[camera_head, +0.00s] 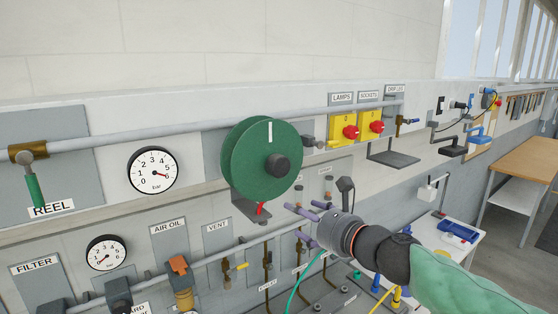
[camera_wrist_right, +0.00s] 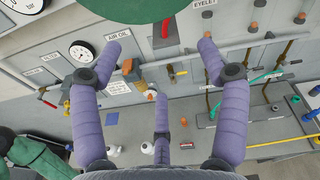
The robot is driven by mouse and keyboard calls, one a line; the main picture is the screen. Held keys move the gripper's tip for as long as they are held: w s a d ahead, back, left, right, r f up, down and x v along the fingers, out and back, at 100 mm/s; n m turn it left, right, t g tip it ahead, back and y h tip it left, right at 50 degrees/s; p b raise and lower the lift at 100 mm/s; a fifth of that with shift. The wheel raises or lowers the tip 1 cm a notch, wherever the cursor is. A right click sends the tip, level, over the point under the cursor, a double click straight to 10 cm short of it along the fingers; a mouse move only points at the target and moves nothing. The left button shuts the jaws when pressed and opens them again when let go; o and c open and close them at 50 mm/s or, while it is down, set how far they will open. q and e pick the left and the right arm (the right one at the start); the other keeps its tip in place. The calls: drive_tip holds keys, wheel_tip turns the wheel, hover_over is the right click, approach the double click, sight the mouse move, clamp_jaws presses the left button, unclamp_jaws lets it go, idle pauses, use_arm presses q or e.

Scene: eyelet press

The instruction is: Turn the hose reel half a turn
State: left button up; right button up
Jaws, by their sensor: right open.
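The hose reel (camera_head: 250,172) is a green disc on the wall panel. It has a dark round hub knob and a white mark at the top of its face. In the right wrist view only the reel's lower edge (camera_wrist_right: 130,8) shows, at the top. A red piece (camera_head: 262,208) hangs just under the reel by its bracket. My right gripper (camera_head: 302,218), with purple fingers, is below and to the right of the reel, apart from it. In the right wrist view the gripper (camera_wrist_right: 160,62) has its fingers spread wide with nothing between them. My left gripper is out of view.
A green-handled valve (camera_head: 33,188) labelled REEL is at the left. A pressure gauge (camera_head: 153,170) sits left of the reel. Yellow switch boxes (camera_head: 343,127) with red knobs are to its right. A grey pipe (camera_head: 200,123) runs behind the reel. Lower pipes and valves crowd below.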

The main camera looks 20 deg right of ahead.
drive_tip(key=m+t+y+p, duration=0.1)
approach(282, 171)
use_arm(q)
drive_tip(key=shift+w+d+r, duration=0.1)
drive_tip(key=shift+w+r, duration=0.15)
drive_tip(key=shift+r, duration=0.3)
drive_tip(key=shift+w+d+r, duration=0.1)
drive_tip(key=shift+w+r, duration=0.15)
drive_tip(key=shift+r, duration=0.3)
use_arm(e)
drive_tip(key=x, duration=1)
drive_tip(key=shift+w+a+r, duration=0.1)
drive_tip(key=shift+w+r, duration=0.15)
drive_tip(key=shift+w, duration=0.15)
clamp_jaws()
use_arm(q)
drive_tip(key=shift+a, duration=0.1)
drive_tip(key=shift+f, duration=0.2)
use_arm(e)
drive_tip(key=shift+f+n, duration=0.2)
drive_tip(key=shift+n, duration=0.2)
